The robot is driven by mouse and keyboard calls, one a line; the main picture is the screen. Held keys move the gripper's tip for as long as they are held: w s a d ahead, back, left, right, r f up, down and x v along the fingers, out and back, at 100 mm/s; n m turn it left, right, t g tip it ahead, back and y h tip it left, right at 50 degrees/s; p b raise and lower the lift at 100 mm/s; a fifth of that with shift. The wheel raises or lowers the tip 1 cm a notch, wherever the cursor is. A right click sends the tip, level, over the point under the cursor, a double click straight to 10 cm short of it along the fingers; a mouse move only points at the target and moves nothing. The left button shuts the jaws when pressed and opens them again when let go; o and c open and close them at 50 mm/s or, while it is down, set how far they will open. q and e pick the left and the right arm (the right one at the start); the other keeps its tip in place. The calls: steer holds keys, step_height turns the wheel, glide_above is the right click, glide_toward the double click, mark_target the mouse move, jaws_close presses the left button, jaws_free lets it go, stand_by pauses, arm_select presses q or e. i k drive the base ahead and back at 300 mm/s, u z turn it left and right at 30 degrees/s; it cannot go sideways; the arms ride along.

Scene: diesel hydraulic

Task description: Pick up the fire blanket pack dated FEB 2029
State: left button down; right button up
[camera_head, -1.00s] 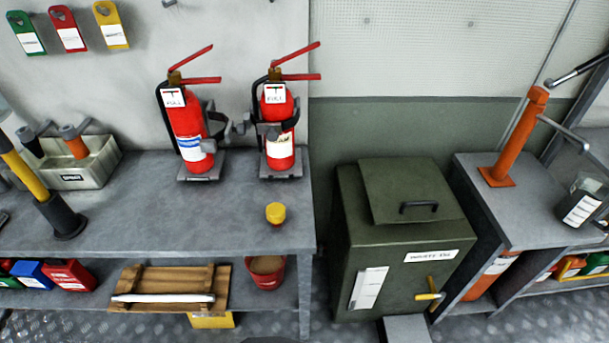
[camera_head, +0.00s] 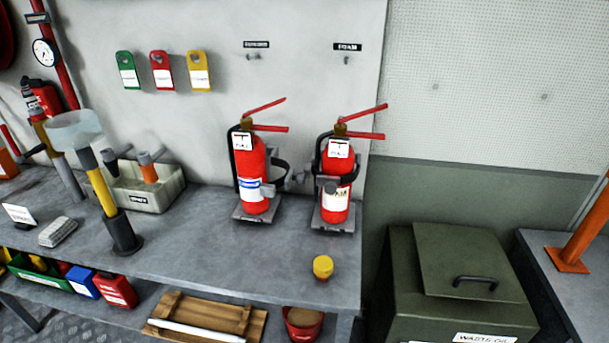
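I cannot make out any pack with a readable FEB 2029 date. A red pack-like box (camera_head: 115,290) with a small label lies on the lower shelf at the left, beside a blue one (camera_head: 82,282); their print is too small to read, and I cannot tell whether either is a fire blanket pack. Neither of my grippers is in view.
Two red extinguishers (camera_head: 251,178) (camera_head: 336,180) stand in brackets on the grey bench (camera_head: 205,255). A yellow-capped pot (camera_head: 323,267) is near its front edge. A green waste bin (camera_head: 405,290) stands at right. A wooden crate (camera_head: 250,322) sits on the lower shelf.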

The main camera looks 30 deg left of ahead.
mark_target(45, 105)
steer(key=z, duration=0.7)
steer(key=k, duration=1.75)
steer(key=u, duration=2.25)
